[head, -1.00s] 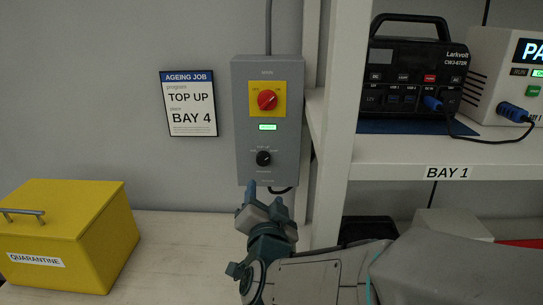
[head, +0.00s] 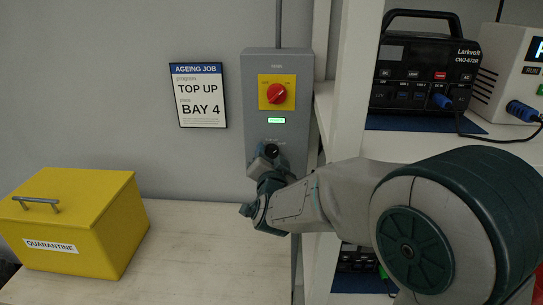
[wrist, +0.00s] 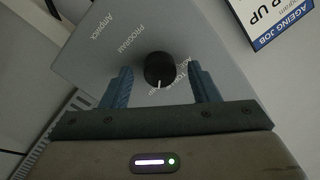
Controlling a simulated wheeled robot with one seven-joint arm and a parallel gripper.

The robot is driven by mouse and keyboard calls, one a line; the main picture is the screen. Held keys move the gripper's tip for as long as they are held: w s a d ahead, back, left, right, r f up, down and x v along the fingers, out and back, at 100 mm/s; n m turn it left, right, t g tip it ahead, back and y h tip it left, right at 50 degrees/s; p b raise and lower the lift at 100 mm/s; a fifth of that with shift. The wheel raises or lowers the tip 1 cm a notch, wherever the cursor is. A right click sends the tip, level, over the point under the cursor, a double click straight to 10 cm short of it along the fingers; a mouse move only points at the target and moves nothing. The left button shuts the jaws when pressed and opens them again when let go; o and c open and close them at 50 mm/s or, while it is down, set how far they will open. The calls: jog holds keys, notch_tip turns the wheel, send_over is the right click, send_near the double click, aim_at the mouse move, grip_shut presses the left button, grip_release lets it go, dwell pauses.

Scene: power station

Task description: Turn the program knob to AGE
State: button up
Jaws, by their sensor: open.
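The program knob (wrist: 158,69) is a round black knob on a grey control box (head: 254,115). In the wrist view, which shows the panel upside down, its white pointer line faces down the picture, close to lettering that seems to read TOP UP. PROGRAM is printed on the far side of the knob. In the head view my gripper (head: 267,160) covers the lower panel and part of the knob.
A red rotary switch (head: 277,94) on a yellow plate and a lit green display (head: 276,121) sit above the knob. A card (head: 199,95) reads TOP UP, BAY 4. A yellow QUARANTINE box (head: 75,225) stands left; a shelf upright (head: 354,80) stands close right.

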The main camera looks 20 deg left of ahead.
jog(key=shift+w, duration=0.1)
jog(key=c, duration=1)
jog(key=shift+n, duration=0.3)
jog(key=n, duration=0.3)
jog(key=shift+r+n, duration=0.1)
jog(key=shift+n, duration=0.3)
jog(key=n+p, duration=0.1)
jog(key=n, duration=0.1)
jog(key=n+p, duration=0.1)
jog(key=n, duration=0.2)
jog(key=shift+r+g+h+p, duration=0.15)
jog(key=shift+g+h+p, duration=0.15)
jog(key=shift+g+p, duration=0.1)
jog(key=n+p, duration=0.3)
jog(key=n, duration=0.2)
jog(key=shift+a+h, duration=0.1)
jog(key=shift+h, duration=0.2)
jog(key=shift+n+h+p, duration=0.3)
jog(key=shift+n+p, duration=1.35)
jog(key=shift+n, duration=0.55)
